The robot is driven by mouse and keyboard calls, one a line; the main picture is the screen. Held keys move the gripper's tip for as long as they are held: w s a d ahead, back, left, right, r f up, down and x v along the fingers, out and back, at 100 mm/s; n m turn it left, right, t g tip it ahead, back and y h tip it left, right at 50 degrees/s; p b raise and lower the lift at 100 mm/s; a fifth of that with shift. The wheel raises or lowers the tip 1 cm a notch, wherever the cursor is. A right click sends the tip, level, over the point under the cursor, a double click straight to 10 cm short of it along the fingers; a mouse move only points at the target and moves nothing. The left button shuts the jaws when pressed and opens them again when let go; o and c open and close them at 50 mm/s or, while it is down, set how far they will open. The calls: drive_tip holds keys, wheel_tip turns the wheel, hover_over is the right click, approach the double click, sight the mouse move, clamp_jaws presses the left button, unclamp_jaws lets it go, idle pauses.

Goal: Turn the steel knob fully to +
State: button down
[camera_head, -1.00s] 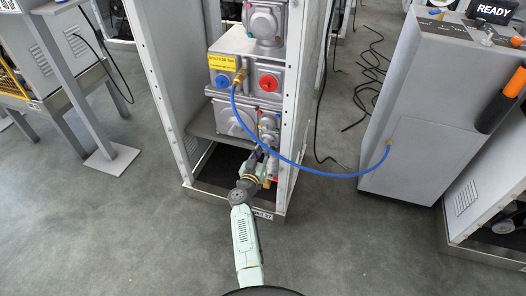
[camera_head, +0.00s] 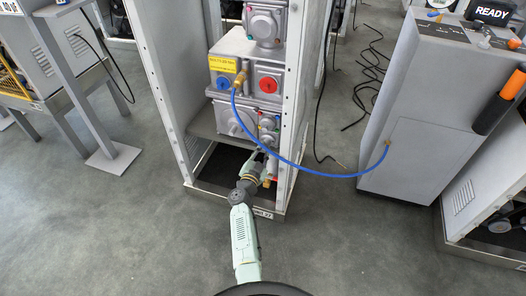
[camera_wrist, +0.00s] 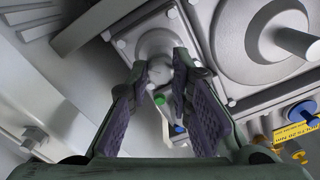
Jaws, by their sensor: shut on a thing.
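The steel knob (camera_wrist: 162,74) is a small round grey part on a square metal housing, low in the dispenser frame. In the wrist view my gripper (camera_wrist: 164,82) has its two purple-padded fingers on either side of it, tips at its rim, shut on it. In the head view my gripper (camera_head: 262,154) reaches into the lower part of the frame, and the knob itself is hidden or too small to make out there. No + mark is legible. A green dot (camera_wrist: 160,99) and a blue dot (camera_wrist: 179,129) show beyond the fingers.
A blue hose (camera_head: 304,170) loops from the dispenser's upper fitting to the grey cabinet (camera_head: 415,130) at right. White posts (camera_head: 167,110) flank the opening. Above sit a blue knob (camera_head: 223,83) and a red knob (camera_head: 268,84). The floor in front is clear.

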drive_tip(key=shift+m, duration=0.9)
drive_tip(key=c, duration=1.4)
unclamp_jaws()
drive_tip(key=shift+c, duration=0.2)
drive_tip(key=v, duration=0.7)
drive_tip(key=shift+s, duration=0.25)
